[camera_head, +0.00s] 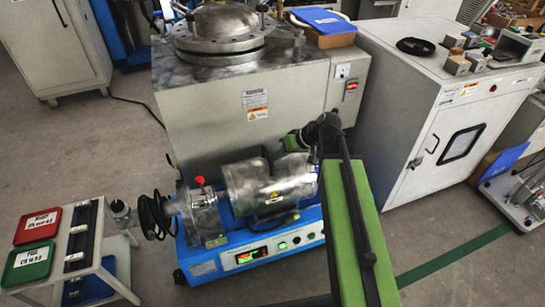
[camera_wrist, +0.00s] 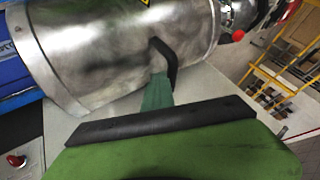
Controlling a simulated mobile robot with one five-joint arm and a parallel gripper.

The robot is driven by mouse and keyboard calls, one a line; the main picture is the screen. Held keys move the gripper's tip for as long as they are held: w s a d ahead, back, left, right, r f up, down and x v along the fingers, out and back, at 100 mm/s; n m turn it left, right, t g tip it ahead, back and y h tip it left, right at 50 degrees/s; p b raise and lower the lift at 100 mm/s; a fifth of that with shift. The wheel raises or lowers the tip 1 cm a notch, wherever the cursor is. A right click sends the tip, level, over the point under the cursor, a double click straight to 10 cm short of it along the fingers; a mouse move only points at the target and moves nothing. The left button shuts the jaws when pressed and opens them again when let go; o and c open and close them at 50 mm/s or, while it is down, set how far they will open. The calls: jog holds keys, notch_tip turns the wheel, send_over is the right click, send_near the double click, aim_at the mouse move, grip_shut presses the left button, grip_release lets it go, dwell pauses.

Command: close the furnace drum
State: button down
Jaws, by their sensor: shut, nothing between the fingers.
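The furnace drum (camera_head: 265,188) is a shiny metal cylinder lying on its side on a blue base (camera_head: 215,262). It fills the upper left of the wrist view (camera_wrist: 90,50), where a dark bent handle (camera_wrist: 168,62) stands out from its shell. My gripper (camera_head: 295,141) is at the upper right of the drum in the head view. In the wrist view my gripper (camera_wrist: 158,92) is shut and empty, with its green tip right by the handle. I cannot tell whether they touch. No opening in the drum shows from here.
A large grey machine with a round metal lid (camera_head: 218,30) stands behind the drum. A white cabinet (camera_head: 435,110) is to the right. A small table with red (camera_head: 38,225) and green (camera_head: 28,262) trays is at left. Floor shows between the table and the base.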

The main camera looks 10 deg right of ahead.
aim_at(278, 161)
jog(key=shift+s+a, duration=0.3)
jog(key=shift+s, duration=0.05)
jog(key=shift+w+d+f, duration=0.1)
jog(key=shift+d+f, duration=0.05)
jog(key=shift+d, duration=0.2)
jog(key=d, duration=0.2)
jog(key=w+d+b, duration=0.1)
jog(key=shift+d+f, duration=0.4)
jog(key=p+v, duration=0.7)
jog(key=v, duration=0.3)
jog(key=shift+w+r+p, duration=0.15)
jog(key=shift+r+p, duration=0.05)
jog(key=shift+p, duration=0.2)
